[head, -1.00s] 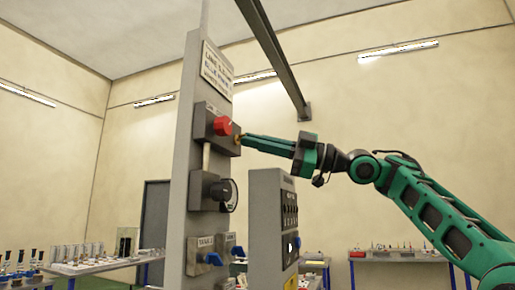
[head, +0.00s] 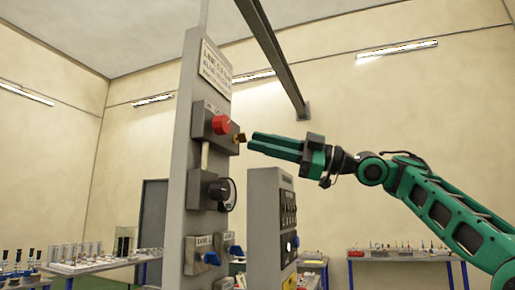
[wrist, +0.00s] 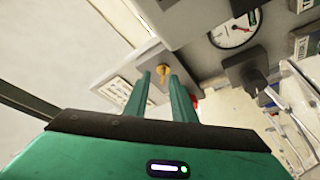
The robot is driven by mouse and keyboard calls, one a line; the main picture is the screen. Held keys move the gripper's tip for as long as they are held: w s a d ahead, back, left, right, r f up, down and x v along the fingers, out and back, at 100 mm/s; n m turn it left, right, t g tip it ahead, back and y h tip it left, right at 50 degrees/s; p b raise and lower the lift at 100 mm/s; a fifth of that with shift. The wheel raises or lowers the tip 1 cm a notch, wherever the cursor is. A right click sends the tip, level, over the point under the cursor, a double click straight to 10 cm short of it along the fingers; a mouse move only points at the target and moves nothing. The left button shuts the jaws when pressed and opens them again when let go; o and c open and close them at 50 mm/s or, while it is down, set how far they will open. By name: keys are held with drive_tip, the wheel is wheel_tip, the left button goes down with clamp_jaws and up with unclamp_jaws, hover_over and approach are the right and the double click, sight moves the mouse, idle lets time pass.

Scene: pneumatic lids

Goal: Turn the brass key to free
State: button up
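The brass key (head: 239,138) sticks out of a grey box (head: 215,124) on the upright panel, just right of a red knob (head: 221,125). It also shows in the wrist view (wrist: 163,71), in line with the gap between my fingertips and just beyond them. Its exact turn angle is too small to read. My gripper (head: 251,142) points left at the key, with a small gap between its tips and the key in the head view. In the wrist view its fingers (wrist: 160,80) are apart with nothing between them.
A grey switch box (head: 264,225) stands below my gripper. A diagonal beam (head: 270,50) passes above. Open air lies right of the panel.

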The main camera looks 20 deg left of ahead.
drive_tip(key=v, duration=0.8)
drive_tip(key=shift+w+d, duration=0.25)
drive_tip(key=shift+d, duration=0.15)
